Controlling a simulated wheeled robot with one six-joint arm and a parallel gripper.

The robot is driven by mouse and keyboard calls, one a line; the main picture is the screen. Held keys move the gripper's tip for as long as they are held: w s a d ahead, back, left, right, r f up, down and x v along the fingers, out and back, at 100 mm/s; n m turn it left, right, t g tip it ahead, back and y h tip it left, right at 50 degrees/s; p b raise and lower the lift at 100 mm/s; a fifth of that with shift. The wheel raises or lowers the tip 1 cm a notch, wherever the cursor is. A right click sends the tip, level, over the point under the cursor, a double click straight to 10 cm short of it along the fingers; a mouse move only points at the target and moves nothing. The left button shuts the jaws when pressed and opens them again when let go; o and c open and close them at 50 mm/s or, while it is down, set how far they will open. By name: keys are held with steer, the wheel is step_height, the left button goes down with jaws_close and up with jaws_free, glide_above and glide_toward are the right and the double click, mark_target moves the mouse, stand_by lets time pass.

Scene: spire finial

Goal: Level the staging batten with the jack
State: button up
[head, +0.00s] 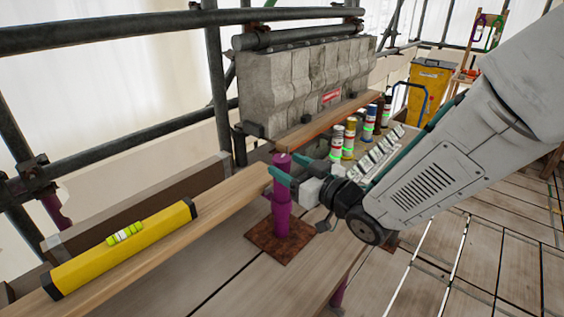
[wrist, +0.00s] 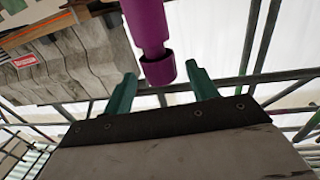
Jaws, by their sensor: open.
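The staging batten (head: 215,205) is a long pale board running from the lower left to the jack in the head view. A yellow spirit level (head: 160,232) lies on it; its bubble is too small to read. The purple jack (head: 281,213) stands upright on a rusty square plate (head: 262,236) near the batten's far end. My gripper (head: 284,164) is open at the jack's upper part, its teal fingers on either side. In the wrist view the jack (wrist: 150,25) shows between the spread fingers (wrist: 162,88), with gaps at both sides. Contact between jack and batten is unclear.
A grey stone block (head: 300,85) stands behind, with another board (head: 335,118) before it. Several capped cans (head: 349,137) stand right of the jack, near my arm. Dark scaffold tubes (head: 215,80) run behind and left. A yellow bin (head: 430,85) stands at the back right.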

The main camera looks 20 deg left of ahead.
mark_target(282, 162)
steer(key=shift+x, duration=1.5)
steer(key=c, duration=1)
steer(key=shift+o, duration=0.2)
steer(key=shift+n+g, duration=0.3)
steer(key=shift+g, duration=0.2)
steer(key=n+g+y, duration=0.1)
steer(key=g, duration=0.1)
steer(key=n+g+y, duration=0.1)
steer(key=n+g, duration=0.1)
steer(key=g, duration=0.1)
steer(key=shift+w+n, duration=0.1)
steer(key=shift+n, duration=0.2)
steer(key=n+g, duration=0.2)
steer(key=g, duration=0.1)
steer(key=n+g, duration=0.2)
steer(key=g, duration=0.2)
steer(key=n+g+h, duration=0.1)
steer(key=n+g, duration=0.1)
steer(key=g, duration=0.1)
steer(key=n+g+h, duration=0.2)
steer(key=n+g, duration=0.1)
steer(key=shift+g, duration=0.3)
steer(key=shift+n+g+h, duration=1.9)
steer(key=shift+g+h, duration=0.2)
steer(key=shift+h, duration=0.4)
